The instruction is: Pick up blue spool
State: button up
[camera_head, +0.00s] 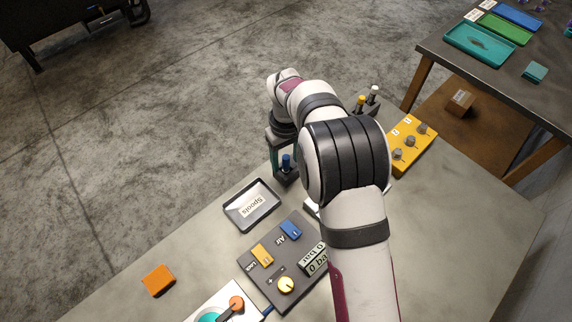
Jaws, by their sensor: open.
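The blue spool (286,161) stands upright in a dark holder block near the far edge of the table. My gripper (281,156) points down over it and is open. One finger shows just left of the spool; the other finger is hard to make out beside my arm. I cannot tell whether either finger touches the spool. A yellow spool (361,101) and a white spool (373,93) stand farther right, behind my arm.
An empty-looking "Spools" tray (232,220) lies in front of the holder. A grey control panel (258,280), an orange block (158,280) and a yellow fixture (416,142) share the table. A second table (445,50) with coloured trays stands at right.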

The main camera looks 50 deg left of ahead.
grip_shut()
jog(key=shift+r, duration=0.1)
dwell(0.3)
jog(key=w+d+r, duration=0.5)
jog(key=d+r, duration=0.5)
jog(key=r, duration=0.1)
jog(key=shift+w+d, duration=0.15)
jog(key=shift+w, duration=0.1)
